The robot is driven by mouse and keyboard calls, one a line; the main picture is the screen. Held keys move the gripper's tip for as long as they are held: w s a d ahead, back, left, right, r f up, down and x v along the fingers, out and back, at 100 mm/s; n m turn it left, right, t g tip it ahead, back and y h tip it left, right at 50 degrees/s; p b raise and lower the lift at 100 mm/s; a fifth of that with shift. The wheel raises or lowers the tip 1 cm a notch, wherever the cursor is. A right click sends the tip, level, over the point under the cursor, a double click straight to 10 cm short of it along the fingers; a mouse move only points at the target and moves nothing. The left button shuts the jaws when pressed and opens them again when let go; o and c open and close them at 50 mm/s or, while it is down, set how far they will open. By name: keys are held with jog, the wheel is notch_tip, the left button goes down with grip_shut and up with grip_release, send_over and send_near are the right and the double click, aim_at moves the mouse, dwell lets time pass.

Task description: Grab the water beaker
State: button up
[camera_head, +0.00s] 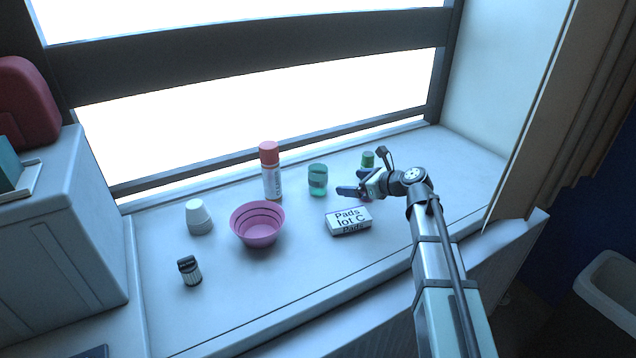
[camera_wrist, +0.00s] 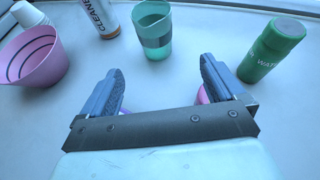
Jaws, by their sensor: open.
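A translucent green beaker with a grey band (camera_head: 318,179) stands upright on the white ledge. It also shows in the wrist view (camera_wrist: 153,30), ahead of the jaws and apart from them. A green bottle (camera_wrist: 272,48) with lettering that starts "WAT" stands to the right in the wrist view. In the head view its green top (camera_head: 367,159) shows behind my gripper, which hides its lower part. My gripper (camera_head: 352,184) is open and empty, to the right of the beaker. Its two blue-grey fingers (camera_wrist: 160,72) are spread in the wrist view.
A pads box (camera_head: 348,219) lies just in front of my gripper. A red-capped cleaner can (camera_head: 271,172) stands left of the beaker. A pink bowl (camera_head: 257,226), a white cup (camera_head: 198,217) and a small dark-topped jar (camera_head: 189,270) are farther left. The right ledge is clear.

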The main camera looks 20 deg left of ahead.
aim_at(317, 180)
jog(key=shift+w+a+m, duration=0.1)
jog(key=shift+a+m, duration=0.3)
jog(key=shift+a, duration=0.55)
jog(key=x, duration=1.3)
jog(key=shift+a+f, duration=0.1)
jog(key=shift+f, duration=0.05)
jog(key=shift+c, duration=0.4)
jog(key=c, duration=1)
